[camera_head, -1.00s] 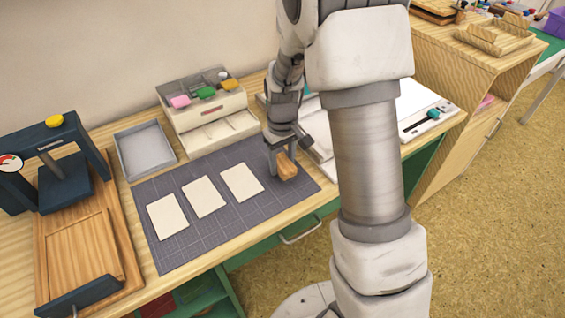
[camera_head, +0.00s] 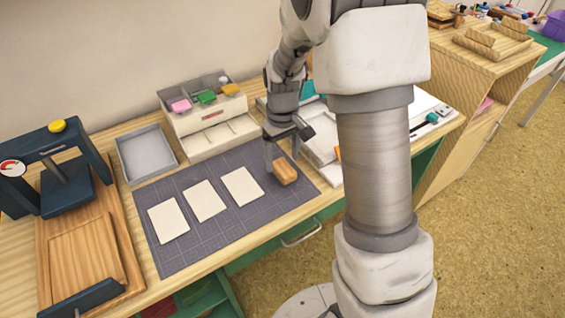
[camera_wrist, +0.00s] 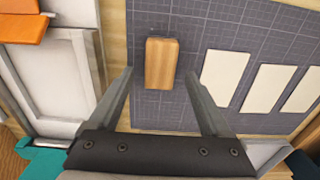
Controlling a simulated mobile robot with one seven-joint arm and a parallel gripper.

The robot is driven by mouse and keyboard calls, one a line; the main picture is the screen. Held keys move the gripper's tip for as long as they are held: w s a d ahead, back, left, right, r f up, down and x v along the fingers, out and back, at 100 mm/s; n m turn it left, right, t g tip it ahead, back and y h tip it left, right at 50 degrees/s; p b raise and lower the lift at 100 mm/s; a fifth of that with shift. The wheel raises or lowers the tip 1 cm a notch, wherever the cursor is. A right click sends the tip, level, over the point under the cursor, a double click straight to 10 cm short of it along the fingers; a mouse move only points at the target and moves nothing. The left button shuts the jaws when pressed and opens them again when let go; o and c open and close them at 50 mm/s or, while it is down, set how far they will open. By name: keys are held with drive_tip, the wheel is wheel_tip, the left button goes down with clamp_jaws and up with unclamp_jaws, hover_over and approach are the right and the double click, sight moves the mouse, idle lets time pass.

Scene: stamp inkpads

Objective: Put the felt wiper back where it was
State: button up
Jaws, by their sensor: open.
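A wooden block (camera_head: 285,172), which I take to be the felt wiper, lies on the right end of the grey cutting mat (camera_head: 228,237). Its underside is hidden, so I see no felt. In the wrist view the block (camera_wrist: 161,63) lies ahead of and between the fingertips, with mat visible on both sides of it. My gripper (camera_head: 282,158) is open and empty, just behind the block in the head view. In the wrist view the gripper (camera_wrist: 159,76) shows both fingers spread wider than the block, apart from it.
Several white cards (camera_head: 204,201) lie in a row on the mat. A grey tray (camera_head: 146,171) and a white organiser (camera_head: 210,119) with coloured pads stand behind. A press (camera_head: 66,184) stands left. White trays with an orange item (camera_wrist: 22,27) lie right of the mat in the head view.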

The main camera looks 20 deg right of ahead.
sight(283, 166)
drive_tip(key=s+r+m+t+p, duration=0.1)
drive_tip(key=s+r, duration=0.3)
drive_tip(key=r, duration=0.5)
drive_tip(key=s+r+m+t+p, duration=0.15)
drive_tip(key=s+r, duration=0.35)
drive_tip(key=r, duration=0.5)
drive_tip(key=s+r+m+t+b, duration=0.1)
drive_tip(key=s+r+t, duration=0.2)
drive_tip(key=s, duration=0.9)
drive_tip(key=shift+r, duration=0.3)
